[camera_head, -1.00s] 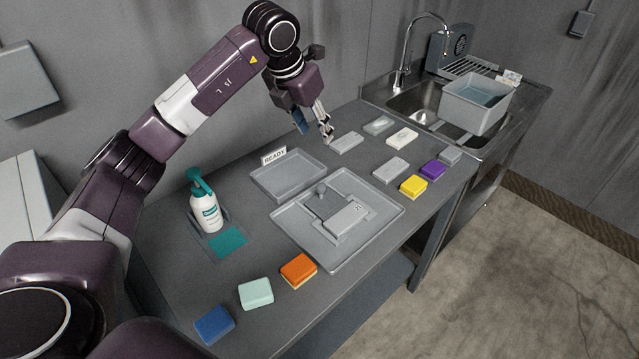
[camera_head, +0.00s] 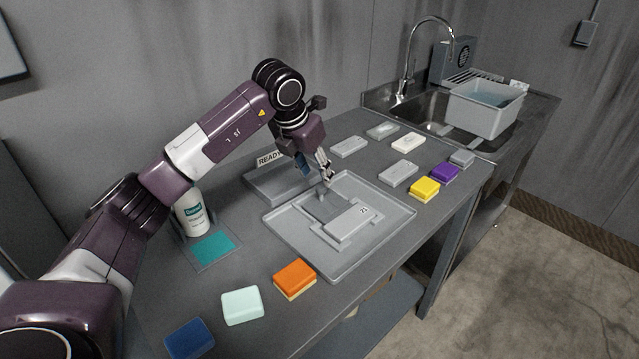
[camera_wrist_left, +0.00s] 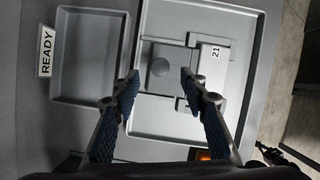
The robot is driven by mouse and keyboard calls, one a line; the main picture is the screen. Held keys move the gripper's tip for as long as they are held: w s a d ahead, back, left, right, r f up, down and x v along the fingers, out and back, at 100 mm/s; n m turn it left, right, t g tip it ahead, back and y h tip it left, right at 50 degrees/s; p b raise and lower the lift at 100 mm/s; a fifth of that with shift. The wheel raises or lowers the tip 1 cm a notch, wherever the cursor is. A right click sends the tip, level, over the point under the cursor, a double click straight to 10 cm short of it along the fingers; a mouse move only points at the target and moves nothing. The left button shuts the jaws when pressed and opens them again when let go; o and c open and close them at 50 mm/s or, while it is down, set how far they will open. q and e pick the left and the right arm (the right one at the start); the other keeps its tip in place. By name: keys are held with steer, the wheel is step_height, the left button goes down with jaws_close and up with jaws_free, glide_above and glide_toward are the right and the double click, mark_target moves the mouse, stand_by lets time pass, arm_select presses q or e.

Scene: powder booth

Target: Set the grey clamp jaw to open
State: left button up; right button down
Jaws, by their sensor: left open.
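The grey clamp jaw seems to be the low fixture in the large grey tray (camera_head: 285,238), with a round grey knob (camera_wrist_left: 160,67) on a flat plate. A pale grey block (camera_head: 350,224) marked 21 sits beside the knob, between small brackets; it also shows in the wrist view (camera_wrist_left: 212,72). My left gripper (camera_head: 328,180) is above the knob end of the fixture, open and empty. In the wrist view its blue-padded fingers (camera_wrist_left: 160,75) lie either side of the knob; contact cannot be told. In the head view the gripper partly hides the knob. My right gripper is out of view.
A shallow grey tray (camera_head: 262,188) with a READY sign (camera_head: 268,159) lies left of the fixture. A white bottle (camera_head: 193,215) stands further left. Orange (camera_head: 295,278), yellow (camera_head: 424,188) and several other blocks lie around. A sink with a grey tub (camera_head: 484,110) is at the right.

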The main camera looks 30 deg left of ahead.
mark_target(321, 185)
arm_select(q)
steer(key=shift+p+x, duration=0.35)
steer(key=shift+x, duration=2.05)
steer(key=shift+c, duration=0.3)
jaws_close()
